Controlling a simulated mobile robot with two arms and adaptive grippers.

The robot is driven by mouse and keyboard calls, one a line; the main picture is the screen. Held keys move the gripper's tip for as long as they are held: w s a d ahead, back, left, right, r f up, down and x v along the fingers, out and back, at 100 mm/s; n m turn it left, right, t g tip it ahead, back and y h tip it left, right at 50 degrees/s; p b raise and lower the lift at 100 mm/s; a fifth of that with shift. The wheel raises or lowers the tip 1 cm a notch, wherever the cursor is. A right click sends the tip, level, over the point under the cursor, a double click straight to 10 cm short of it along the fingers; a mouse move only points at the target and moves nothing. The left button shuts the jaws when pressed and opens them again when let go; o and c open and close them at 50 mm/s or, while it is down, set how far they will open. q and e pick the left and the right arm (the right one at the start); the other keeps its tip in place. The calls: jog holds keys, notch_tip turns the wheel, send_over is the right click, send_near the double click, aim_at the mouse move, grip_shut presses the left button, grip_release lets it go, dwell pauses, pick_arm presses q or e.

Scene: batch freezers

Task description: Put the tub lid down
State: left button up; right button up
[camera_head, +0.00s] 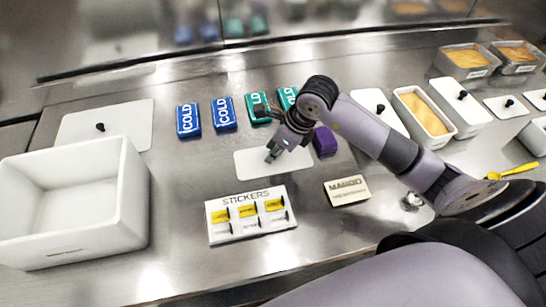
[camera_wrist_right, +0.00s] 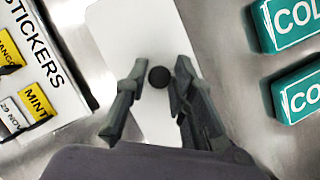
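A white tub lid (camera_head: 250,165) with a rounded-corner plate appears to lie flat on the steel counter in the head view, behind the sticker board. Its round black knob (camera_wrist_right: 158,76) shows in the right wrist view, on the white lid plate (camera_wrist_right: 125,35). My right gripper (camera_head: 274,153) is over the lid and hides part of it and its knob in the head view. In the right wrist view, the gripper's fingers (camera_wrist_right: 159,82) stand apart on either side of the knob, with a narrow gap at each side. My left gripper is not in view.
A sticker board (camera_head: 246,229) and a MANGO card (camera_head: 347,191) lie in front. Blue (camera_head: 188,120) and green cold packs (camera_head: 257,106) and a purple object (camera_head: 325,141) lie around. A large empty white tub (camera_head: 132,212) stands left; a filled tub (camera_head: 424,112) stands right.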

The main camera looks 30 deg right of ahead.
grip_shut()
jog(key=shift+r, duration=0.1)
notch_tip(320, 180, up, 20)
jog(key=b, duration=0.1)
dwell(0.6)
